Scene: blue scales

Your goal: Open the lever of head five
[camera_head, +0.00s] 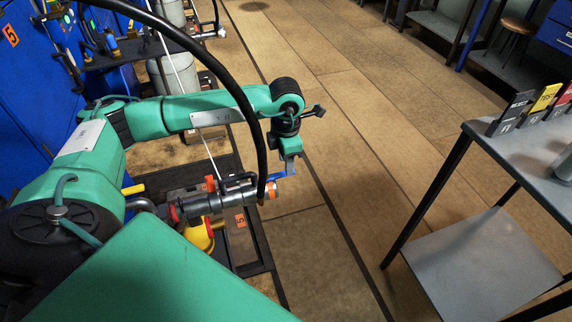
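The silver filling head (217,200) lies horizontally at the lower middle, with an orange band at its right end. An orange tag with a 5 (240,220) is just below it. A small blue lever (280,173) is at the head's right end, slanting up to the right. My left gripper (291,155) points down at the upper end of this lever, close to it or touching. Its fingers are too small and overlapped to tell whether they are open or shut. My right gripper is not in view.
A thick black hose (247,110) arcs in front of my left arm down to the head. A yellow and red part (202,236) sits below the head. A grey table (538,155) with small coloured signs stands at right. The floor between is clear.

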